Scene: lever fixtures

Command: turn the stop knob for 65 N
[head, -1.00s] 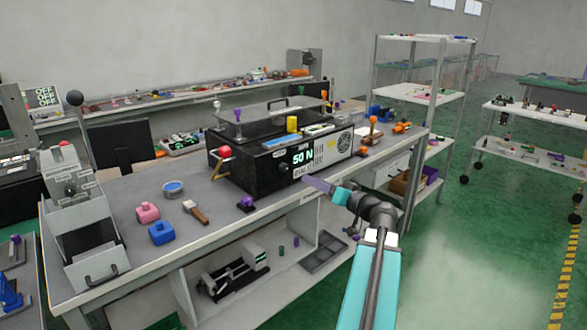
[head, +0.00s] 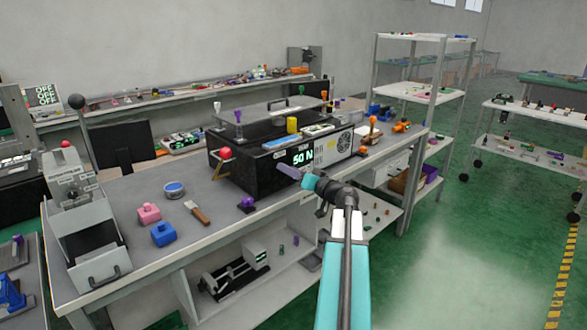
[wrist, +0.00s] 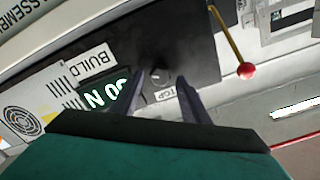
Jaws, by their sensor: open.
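The black machine (head: 240,176) on the bench has a lit display (head: 302,157) reading 50 N. In the wrist view the display (wrist: 107,97) shows upside down and partly hidden behind a finger. The stop knob (wrist: 160,73), small and dark, sits on the black front panel beside a white label. My gripper (head: 280,167) is in front of this panel in the head view and hides the knob there. In the wrist view my gripper (wrist: 162,80) is open, its two fingers either side of the knob. I cannot tell whether they touch it.
A lever with a red ball (head: 225,153) stands out from the machine's left end; it also shows in the wrist view (wrist: 246,71). A purple-topped piece (head: 247,203) stands near the bench's front edge. Pink (head: 149,212) and blue (head: 163,233) blocks lie further left.

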